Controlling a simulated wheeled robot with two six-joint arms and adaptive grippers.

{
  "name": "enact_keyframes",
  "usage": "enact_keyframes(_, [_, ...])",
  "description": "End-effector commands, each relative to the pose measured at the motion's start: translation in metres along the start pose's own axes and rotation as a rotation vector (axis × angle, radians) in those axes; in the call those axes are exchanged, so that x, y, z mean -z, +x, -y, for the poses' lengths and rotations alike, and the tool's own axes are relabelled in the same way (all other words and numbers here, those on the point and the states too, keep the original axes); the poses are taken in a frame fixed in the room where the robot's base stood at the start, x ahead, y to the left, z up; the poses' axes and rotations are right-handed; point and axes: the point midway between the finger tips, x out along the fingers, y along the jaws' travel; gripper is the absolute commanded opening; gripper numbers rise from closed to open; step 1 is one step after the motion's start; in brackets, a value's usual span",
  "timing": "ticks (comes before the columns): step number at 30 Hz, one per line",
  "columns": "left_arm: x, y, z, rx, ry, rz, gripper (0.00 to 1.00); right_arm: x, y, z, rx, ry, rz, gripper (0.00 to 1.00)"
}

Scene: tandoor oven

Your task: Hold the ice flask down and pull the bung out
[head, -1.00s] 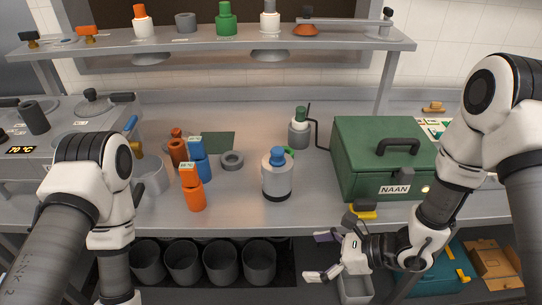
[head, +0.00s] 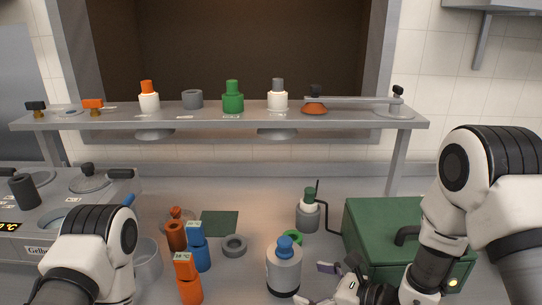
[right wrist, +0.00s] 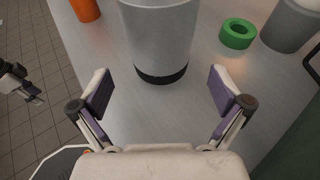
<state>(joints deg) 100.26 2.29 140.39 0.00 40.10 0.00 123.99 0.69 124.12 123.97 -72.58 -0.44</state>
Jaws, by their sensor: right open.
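The ice flask, a light grey cylinder (head: 284,272) with a dark base band, stands upright on the counter in the head view. Its blue bung (head: 285,247) sits in the top. My right gripper (head: 320,285) is open just right of the flask. In the right wrist view the flask's lower body (right wrist: 157,38) stands just beyond and between the spread fingers of my gripper (right wrist: 162,88), with nothing between the pads. The bung is out of that view. What looks like my left gripper (right wrist: 30,90) shows small at that view's left edge; its fingers are unclear.
A green ring (head: 292,238) and a grey flask with a green top (head: 307,214) stand behind. A green box (head: 385,225) is to the right. Orange (head: 187,280) and blue (head: 199,250) bottles stand left. A grey ring (head: 234,246) lies between.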

Motion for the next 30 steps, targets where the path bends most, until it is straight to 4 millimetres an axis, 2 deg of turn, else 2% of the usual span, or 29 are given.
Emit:
enact_keyframes(3, [0.0,0.003,0.0,0.0,0.0,0.0,0.4,0.002,0.022,-0.002,-0.005,-0.003,-0.002,1.0])
enact_keyframes(9, [0.0,0.015,0.0,0.0,0.0,0.0,0.4,0.003,0.052,-0.001,-0.003,-0.003,-0.001,1.0])
enact_keyframes(14, [0.0,0.017,0.0,0.0,0.0,0.0,0.4,0.001,0.061,-0.001,-0.001,0.0,0.0,1.0])
enact_keyframes(21, [0.0,0.016,0.0,0.0,0.0,-0.001,0.4,0.0,0.062,-0.001,-0.001,0.001,0.0,1.0])
enact_keyframes(23, [0.0,0.016,0.0,0.0,0.0,-0.001,0.4,0.0,0.062,-0.001,-0.001,0.001,0.0,0.79])
enact_keyframes(24, [0.0,0.016,0.0,0.0,0.0,-0.001,0.4,0.0,0.062,-0.001,-0.001,0.001,0.0,0.65])
enact_keyframes(25, [0.0,0.016,0.0,0.0,0.0,-0.001,0.4,0.0,0.062,-0.001,-0.001,0.001,0.0,0.57])
enact_keyframes(28, [0.0,0.016,0.0,0.0,0.0,-0.001,0.4,0.0,0.062,-0.001,-0.001,0.001,0.0,0.57])
enact_keyframes(29, [0.0,0.016,0.0,0.0,0.0,-0.001,0.4,0.0,0.062,-0.001,-0.001,0.001,0.0,0.81])
enact_keyframes(30, [0.0,0.016,0.0,0.0,0.0,-0.001,0.4,0.0,0.062,-0.001,-0.001,0.001,0.0,0.67])
